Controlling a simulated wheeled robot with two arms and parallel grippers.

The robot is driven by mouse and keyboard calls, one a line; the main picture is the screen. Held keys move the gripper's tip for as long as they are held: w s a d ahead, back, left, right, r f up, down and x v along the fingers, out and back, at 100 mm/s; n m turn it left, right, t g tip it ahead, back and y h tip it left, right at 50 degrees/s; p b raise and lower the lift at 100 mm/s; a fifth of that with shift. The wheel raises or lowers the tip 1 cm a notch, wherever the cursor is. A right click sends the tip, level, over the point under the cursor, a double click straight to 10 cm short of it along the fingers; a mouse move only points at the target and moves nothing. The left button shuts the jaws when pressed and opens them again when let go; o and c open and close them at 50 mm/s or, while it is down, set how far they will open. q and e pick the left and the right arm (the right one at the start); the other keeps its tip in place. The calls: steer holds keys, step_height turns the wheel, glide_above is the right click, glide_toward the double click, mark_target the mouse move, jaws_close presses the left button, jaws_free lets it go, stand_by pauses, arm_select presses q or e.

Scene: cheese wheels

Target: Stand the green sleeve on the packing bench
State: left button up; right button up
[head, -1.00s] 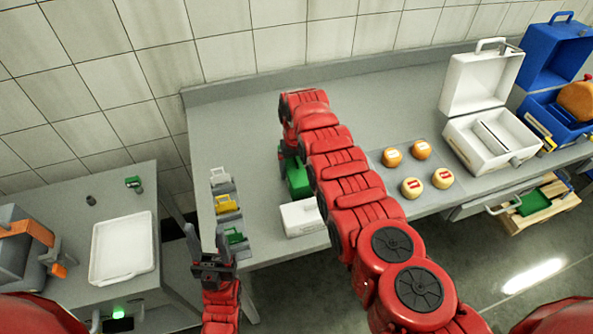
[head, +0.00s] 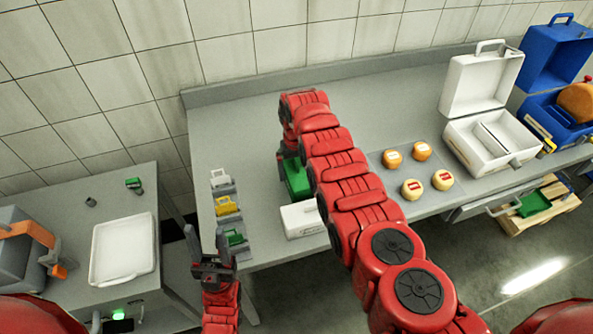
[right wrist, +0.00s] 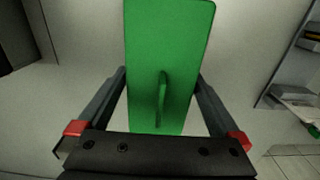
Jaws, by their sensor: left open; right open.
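The green sleeve (head: 298,180) is on the packing bench (head: 240,120), partly hidden behind my right arm. In the right wrist view, the sleeve (right wrist: 175,60) shows as a flat green face with a green raised handle pointing toward the camera. My right gripper (right wrist: 160,85) is open, with one finger on each side of the sleeve's near end. Gaps show between the fingers and the sleeve. Whether the sleeve stands or lies is hard to tell. My left gripper (head: 209,240) is open and empty by the bench's front left corner.
A rack holding white, yellow and green pieces (head: 227,207) stands at the bench's left. A white box (head: 301,219) sits in front of the sleeve. Several cheese wheels (head: 413,187), an open white case (head: 490,145) and a blue case (head: 550,60) are right. A white tray (head: 123,250) is far left.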

steer(key=shift+r+p, duration=0.3)
steer(key=shift+r, duration=0.55)
step_height(320, 180, up, 8)
steer(key=b, duration=0.2)
steer(key=shift+r+b, duration=0.1)
steer(key=shift+b, duration=0.3)
steer(key=shift+r, duration=0.55)
